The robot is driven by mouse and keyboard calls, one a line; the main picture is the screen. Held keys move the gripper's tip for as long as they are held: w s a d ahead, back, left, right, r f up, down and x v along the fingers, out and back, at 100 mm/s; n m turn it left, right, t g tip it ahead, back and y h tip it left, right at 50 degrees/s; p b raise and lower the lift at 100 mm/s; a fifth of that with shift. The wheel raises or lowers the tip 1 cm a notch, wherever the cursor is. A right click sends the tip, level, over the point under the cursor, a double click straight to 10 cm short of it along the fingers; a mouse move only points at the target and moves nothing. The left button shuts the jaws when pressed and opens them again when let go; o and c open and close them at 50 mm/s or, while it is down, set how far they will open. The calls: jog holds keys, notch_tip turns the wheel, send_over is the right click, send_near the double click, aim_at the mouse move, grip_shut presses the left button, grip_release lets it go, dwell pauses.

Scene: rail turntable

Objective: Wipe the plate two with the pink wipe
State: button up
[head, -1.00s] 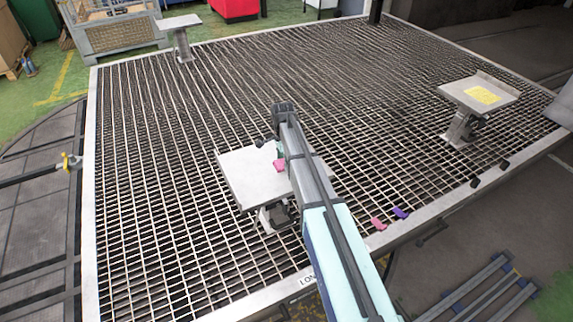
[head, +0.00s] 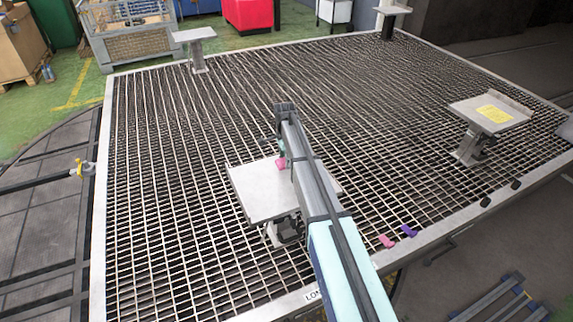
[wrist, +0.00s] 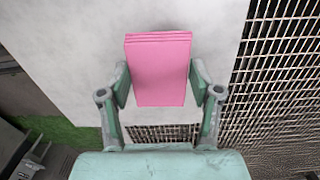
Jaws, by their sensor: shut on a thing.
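My gripper (wrist: 160,82) is shut on a pink wipe (wrist: 159,80), a flat folded block gripped by its sides. In the head view the wipe (head: 281,163) is at the far edge of the central grey plate (head: 262,199), partly hidden behind my arm. In the wrist view this plate (wrist: 70,50) fills the area behind the wipe, with its edges showing at the right and below. I cannot tell if the wipe touches the plate. No number shows on the plate.
Other plates on stands are at the back left (head: 194,34), back right (head: 393,8) and right, the right plate (head: 514,120) bearing a yellow sheet (head: 494,114). Another pink piece (head: 387,241) and a purple piece (head: 409,231) lie near the front rim. Open grating surrounds the stands.

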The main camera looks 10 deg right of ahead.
jog(key=shift+s+r+p, duration=0.1)
jog(key=shift+r+p, duration=1.3)
jog(key=shift+r, duration=1.6)
